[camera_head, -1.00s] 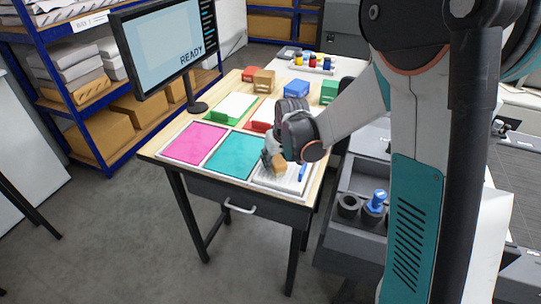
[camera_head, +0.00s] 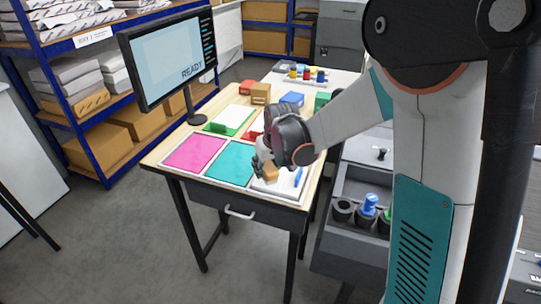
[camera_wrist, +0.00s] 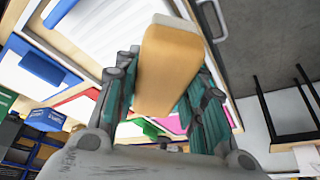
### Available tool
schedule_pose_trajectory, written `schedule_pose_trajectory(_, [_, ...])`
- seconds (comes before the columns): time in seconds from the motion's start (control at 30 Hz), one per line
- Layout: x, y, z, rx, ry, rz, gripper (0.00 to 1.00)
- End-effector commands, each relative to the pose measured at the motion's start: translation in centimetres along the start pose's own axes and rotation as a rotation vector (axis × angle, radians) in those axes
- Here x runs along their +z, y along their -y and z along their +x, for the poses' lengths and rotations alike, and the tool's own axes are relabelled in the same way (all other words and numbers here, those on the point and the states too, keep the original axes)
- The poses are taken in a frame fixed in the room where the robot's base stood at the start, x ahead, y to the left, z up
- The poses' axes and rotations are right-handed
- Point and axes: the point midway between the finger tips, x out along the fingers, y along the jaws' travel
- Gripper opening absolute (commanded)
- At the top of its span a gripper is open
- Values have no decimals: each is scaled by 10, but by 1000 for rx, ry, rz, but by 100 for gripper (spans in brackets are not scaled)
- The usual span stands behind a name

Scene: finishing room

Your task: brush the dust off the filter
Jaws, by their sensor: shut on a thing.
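My gripper (camera_head: 263,168) is shut on a tan block-shaped brush (camera_head: 270,173). In the wrist view the brush (camera_wrist: 168,70) sits between the teal-padded fingers, with a pale strip at its far end. A white panel, which looks like the filter (camera_head: 283,188), lies at the table's front right corner. The brush is over the panel's left part; I cannot tell whether it touches. The panel also shows at the top of the wrist view (camera_wrist: 115,20). A blue stick-like item (camera_head: 298,177) lies at its right. Dust is too small to make out.
Left of the panel are a teal mat (camera_head: 231,163) and a magenta mat (camera_head: 195,153). Behind stand coloured trays and small boxes, and a monitor (camera_head: 172,60). Right of the table is a grey unit with round holders (camera_head: 343,209). Floor in front is clear.

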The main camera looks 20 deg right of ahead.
Motion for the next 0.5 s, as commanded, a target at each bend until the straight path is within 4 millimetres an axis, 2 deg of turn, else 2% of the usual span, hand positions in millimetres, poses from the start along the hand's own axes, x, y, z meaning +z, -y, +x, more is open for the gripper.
schedule_pose_trajectory(0.3, [-17,1,-27,1,0,1,15])
schedule_pose_trajectory(0.5, [-21,1,-32,1,0,1,15])
